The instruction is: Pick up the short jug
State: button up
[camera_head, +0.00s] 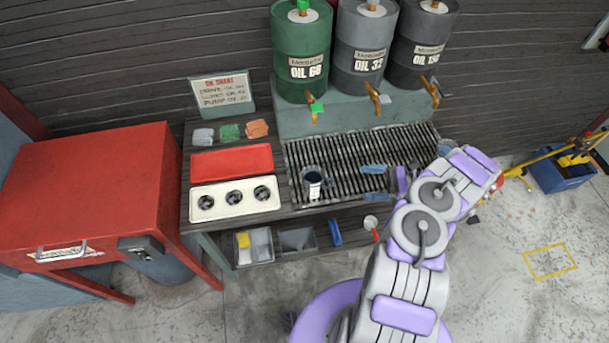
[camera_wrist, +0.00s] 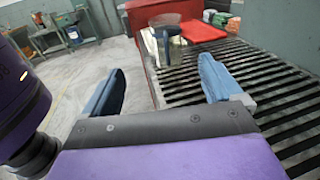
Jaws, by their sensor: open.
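A dark blue-grey jug (camera_head: 314,182) with a white label stands upright on the slatted grate (camera_head: 345,145), near its left end. In the wrist view the jug (camera_wrist: 172,42) stands ahead, beyond and between the fingertips. My gripper (camera_head: 374,182) is open and empty over the grate, to the right of the jug and apart from it. Its two blue fingers also show in the wrist view (camera_wrist: 160,66). Part of another grey container (camera_head: 446,147) shows at the grate's right end, partly hidden by my arm; I cannot tell its height.
A red tray (camera_head: 232,161) and a cream tray with three round holes (camera_head: 215,199) lie left of the jug. Oil drums (camera_head: 302,45) with brass taps (camera_head: 375,97) stand behind the grate. A red cabinet (camera_head: 85,190) is at left. Grate between gripper and jug is clear.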

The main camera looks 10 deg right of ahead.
jog(key=shift+d+f+m+t, duration=0.4)
jog(key=shift+d+f, duration=0.2)
jog(key=shift+f, duration=0.3)
jog(key=b, duration=0.1)
send_near(318, 183)
jog(key=w+a+f, duration=0.2)
jog(key=w+a, duration=0.1)
jog(key=shift+w+a+f, duration=0.15)
jog(key=shift+a+f, duration=0.1)
jog(key=shift+f, duration=0.15)
jog(key=shift+b+x, duration=0.5)
jog(key=shift+x, duration=2.25)
jog(key=shift+w, duration=0.15)
jog(key=shift+f, duration=0.1)
jog(key=shift+c, duration=0.3)
jog(key=shift+d, duration=0.1)
jog(key=c, duration=1.2)
